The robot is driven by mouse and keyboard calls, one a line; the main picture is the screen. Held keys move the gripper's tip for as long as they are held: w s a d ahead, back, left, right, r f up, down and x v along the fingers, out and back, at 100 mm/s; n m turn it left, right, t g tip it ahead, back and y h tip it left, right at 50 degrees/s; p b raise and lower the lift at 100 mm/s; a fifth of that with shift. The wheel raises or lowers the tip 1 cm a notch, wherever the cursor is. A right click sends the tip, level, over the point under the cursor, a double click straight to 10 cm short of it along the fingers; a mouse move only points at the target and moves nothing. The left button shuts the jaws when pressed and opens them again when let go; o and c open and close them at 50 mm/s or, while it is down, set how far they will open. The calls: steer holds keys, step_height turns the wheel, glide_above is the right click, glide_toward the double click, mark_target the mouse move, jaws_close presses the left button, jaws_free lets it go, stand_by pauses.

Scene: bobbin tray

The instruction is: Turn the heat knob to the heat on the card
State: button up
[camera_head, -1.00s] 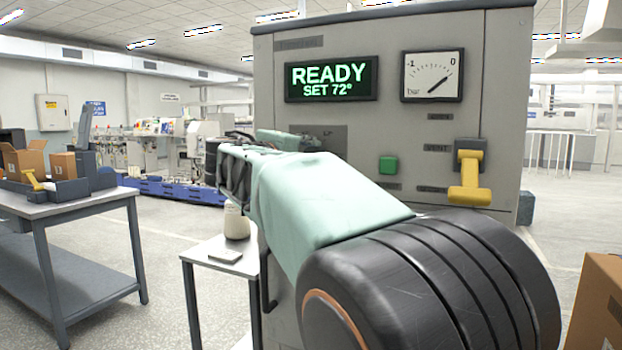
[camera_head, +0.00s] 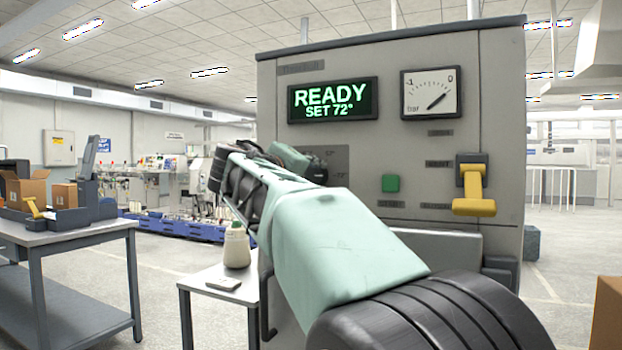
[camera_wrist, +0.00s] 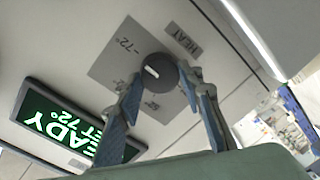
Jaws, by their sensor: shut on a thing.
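The heat knob (camera_wrist: 156,74) is a dark round knob with a white pointer mark, on a grey dial plate (camera_wrist: 105,68) in the wrist view. A HEAT label (camera_wrist: 182,42) is beside it. The mark lies on the knob's side towards the printed 72° (camera_wrist: 124,45). My gripper (camera_wrist: 163,80) has one finger on each side of the knob and is shut on it. In the head view my arm hides the knob and the fingers. The green display (camera_head: 333,99) reads READY, SET 72°. I see no readable heat card.
A gauge (camera_head: 431,93), a green button (camera_head: 390,183) and a yellow lever (camera_head: 474,190) are on the machine front. A cardboard box is at lower right.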

steer(key=o, duration=1.2)
steer(key=shift+c, duration=0.2)
steer(key=shift+s, duration=0.1)
steer(key=v, duration=1.1)
steer(key=shift+s, duration=0.4)
steer(key=shift+a, duration=0.1)
